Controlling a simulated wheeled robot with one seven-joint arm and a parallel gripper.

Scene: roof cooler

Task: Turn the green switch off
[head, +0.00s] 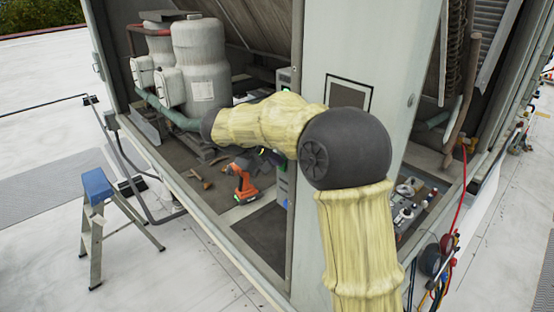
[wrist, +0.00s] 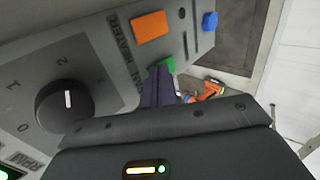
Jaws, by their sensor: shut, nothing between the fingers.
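The green switch (wrist: 167,64) is a small green piece on a grey control panel (wrist: 110,60) in the wrist view, partly hidden behind my fingertips. My gripper (wrist: 158,72) is shut, its two dark fingers together and empty. Its tips overlap the lower left part of the green switch; I cannot tell whether they touch it. The switch's on or off position is not clear. In the head view my padded arm covers much of the panel area, and the fingertips are hard to make out.
On the panel are an orange switch (wrist: 150,27), a blue knob (wrist: 210,20) and a black dial (wrist: 65,105). An orange drill (head: 242,180) lies on the unit floor. White tanks (head: 200,65) stand at the back left, a stepladder (head: 98,205) outside.

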